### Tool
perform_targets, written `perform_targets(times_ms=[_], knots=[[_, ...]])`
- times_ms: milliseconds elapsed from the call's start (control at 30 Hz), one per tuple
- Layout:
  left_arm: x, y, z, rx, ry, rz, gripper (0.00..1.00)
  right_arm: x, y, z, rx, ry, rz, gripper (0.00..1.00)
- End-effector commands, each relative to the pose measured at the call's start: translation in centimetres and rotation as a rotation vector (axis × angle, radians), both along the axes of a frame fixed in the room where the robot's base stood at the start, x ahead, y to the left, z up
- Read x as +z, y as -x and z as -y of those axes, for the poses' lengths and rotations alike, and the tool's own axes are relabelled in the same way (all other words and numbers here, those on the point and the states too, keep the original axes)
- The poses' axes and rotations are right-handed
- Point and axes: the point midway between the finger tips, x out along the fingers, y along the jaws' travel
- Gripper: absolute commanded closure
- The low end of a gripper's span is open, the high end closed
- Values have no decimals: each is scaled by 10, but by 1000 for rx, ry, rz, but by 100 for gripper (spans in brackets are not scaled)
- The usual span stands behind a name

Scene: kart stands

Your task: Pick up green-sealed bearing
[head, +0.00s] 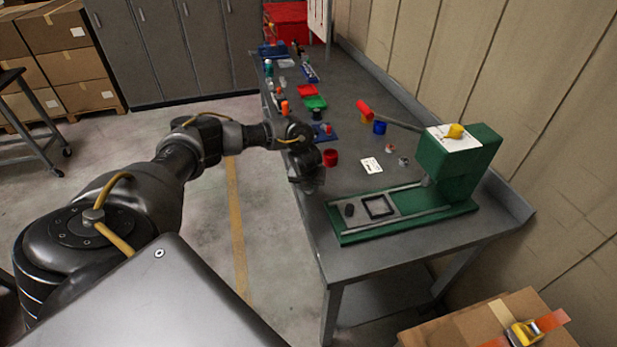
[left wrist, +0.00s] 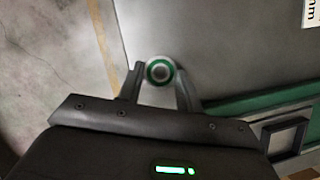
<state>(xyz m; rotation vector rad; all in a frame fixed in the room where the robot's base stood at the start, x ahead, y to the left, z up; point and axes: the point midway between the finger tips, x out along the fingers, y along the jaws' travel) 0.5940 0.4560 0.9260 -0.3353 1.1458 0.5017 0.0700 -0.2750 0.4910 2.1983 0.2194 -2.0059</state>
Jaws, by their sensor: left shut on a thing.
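In the head view my left gripper (head: 308,178) is over the front left edge of the grey workbench (head: 350,220). The bearing cannot be made out in the head view. Whether it touches the bench top is not clear. My right gripper is not in view.
A green press (head: 460,165) with a red-handled lever stands on the bench at right; its base has a black square frame (head: 378,206). Small bins and tools fill the far end. A wall lines the right.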

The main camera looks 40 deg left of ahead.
Motion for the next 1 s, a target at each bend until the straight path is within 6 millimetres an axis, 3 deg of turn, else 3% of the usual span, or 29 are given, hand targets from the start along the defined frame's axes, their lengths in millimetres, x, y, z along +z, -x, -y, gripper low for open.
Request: perform_targets(times_ms=[100, 300, 433, 800, 1000], knots=[[17, -2, 0, -2, 1, 9, 89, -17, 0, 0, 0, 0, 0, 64], [59, 27, 19, -7, 0, 6, 89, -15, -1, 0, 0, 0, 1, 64], [88, 44, 30, -8, -3, 5, 89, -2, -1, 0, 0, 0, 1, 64], [113, 101, 67, -6, -1, 1, 89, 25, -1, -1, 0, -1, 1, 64], [118, 114, 75, -2, -1, 2, 89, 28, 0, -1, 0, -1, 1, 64]])
